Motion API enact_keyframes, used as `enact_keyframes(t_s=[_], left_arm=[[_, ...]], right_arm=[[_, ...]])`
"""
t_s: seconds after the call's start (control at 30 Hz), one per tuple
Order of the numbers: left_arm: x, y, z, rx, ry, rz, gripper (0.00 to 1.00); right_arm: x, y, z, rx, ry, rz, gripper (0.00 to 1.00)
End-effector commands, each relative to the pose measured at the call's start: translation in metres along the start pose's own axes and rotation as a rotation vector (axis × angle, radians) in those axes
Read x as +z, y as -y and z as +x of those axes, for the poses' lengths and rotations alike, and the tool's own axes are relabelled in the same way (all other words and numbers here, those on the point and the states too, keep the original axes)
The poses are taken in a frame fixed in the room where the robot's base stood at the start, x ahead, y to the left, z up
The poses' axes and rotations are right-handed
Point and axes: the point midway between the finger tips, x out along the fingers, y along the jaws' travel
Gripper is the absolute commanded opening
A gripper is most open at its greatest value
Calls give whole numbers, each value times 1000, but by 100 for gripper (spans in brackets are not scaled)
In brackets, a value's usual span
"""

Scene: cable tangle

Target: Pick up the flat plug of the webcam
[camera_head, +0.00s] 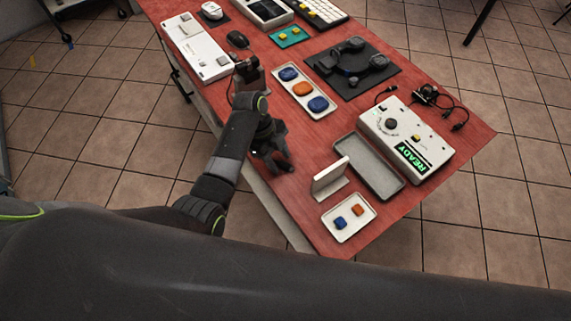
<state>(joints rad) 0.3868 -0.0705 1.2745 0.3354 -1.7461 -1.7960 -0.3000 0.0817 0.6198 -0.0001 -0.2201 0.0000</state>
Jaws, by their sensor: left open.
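A small dark device with tangled black cables (427,93), perhaps the webcam, lies at the right end of the red table, behind the white box. Several small dark cable ends lie around it, one at the right (459,127) and one at the left (386,90). They are too small to tell which is the flat plug. My left gripper (277,160) is open and empty at the table's near edge, far to the left of the cables. My right gripper is not in view.
A black pad (385,80) lies further back.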

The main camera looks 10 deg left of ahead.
Motion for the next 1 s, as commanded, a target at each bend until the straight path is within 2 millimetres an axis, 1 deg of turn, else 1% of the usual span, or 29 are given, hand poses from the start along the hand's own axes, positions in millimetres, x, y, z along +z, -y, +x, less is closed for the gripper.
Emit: enact_keyframes(t_s=[0.07,0.4,0.67,0.77,0.87,0.97,1.0], left_arm=[[0,0,0,0,0,0,45],[0,0,0,1,0,-1,0],[0,0,0,1,0,-1,0],[-1,0,-3,0,0,-1,0],[-5,1,-12,-3,1,0,0],[-11,1,-27,-3,1,2,0],[-14,1,-35,-4,1,1,0]], right_arm=[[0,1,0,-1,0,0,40],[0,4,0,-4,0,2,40],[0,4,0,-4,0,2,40],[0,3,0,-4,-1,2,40],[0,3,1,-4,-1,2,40],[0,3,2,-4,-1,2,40],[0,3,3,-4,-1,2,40]])
